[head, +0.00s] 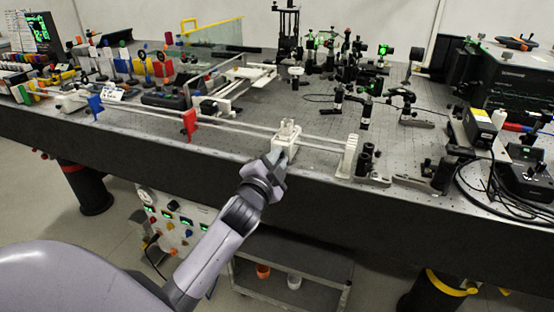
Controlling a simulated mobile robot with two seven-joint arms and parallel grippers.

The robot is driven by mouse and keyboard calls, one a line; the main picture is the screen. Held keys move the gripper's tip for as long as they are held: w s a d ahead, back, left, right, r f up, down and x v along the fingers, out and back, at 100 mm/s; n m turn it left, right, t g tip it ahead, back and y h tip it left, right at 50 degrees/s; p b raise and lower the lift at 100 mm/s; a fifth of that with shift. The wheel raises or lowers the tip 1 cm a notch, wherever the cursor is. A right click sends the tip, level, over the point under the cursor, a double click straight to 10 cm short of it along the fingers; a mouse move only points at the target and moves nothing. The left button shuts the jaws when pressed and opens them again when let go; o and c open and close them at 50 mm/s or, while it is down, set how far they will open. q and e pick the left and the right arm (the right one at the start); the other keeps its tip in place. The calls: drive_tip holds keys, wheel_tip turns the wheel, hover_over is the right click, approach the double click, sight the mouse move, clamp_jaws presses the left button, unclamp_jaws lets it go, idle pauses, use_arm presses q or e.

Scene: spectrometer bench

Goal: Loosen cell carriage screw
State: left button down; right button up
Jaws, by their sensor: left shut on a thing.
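The white cell carriage (289,131) sits on a pair of long thin rails (236,127) near the front edge of the bench. My left gripper (281,154) reaches up from below and is at the carriage's front face. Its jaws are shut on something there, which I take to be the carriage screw. The screw itself is hidden by the gripper, so I cannot tell how far it is turned. My right gripper is not in view.
A white end block (349,156) holds the rails' right end. Optics mounts (366,158) stand right of the end block. Black cables (484,190) loop at the right.

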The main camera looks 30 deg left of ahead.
use_arm(q)
drive_tip(key=c, duration=1.1)
unclamp_jaws()
drive_tip(key=shift+s, duration=0.1)
drive_tip(key=shift+v, duration=3.5)
drive_tip(key=shift+d, duration=0.1)
drive_tip(key=s+d+f+n+g+h+p, duration=0.1)
drive_tip(key=s+d+f+n+g+h, duration=0.1)
drive_tip(key=s+d+f, duration=0.2)
drive_tip(key=s+d+f+n+g+h+p, duration=0.1)
drive_tip(key=s+d+f, duration=0.3)
drive_tip(key=s+f, duration=0.4)
drive_tip(key=s+d+f+n+g+h, duration=0.2)
drive_tip(key=s+d+f+g+h, duration=0.1)
drive_tip(key=s+f, duration=0.4)
drive_tip(key=shift+s+d+f+n+g+p, duration=0.1)
drive_tip(key=shift+d+f+n+g+p, duration=0.2)
drive_tip(key=shift+f, duration=0.55)
drive_tip(key=shift+d+f+n+g+p, duration=0.1)
drive_tip(key=shift+d+f+g, duration=0.3)
drive_tip(key=shift+f, duration=0.5)
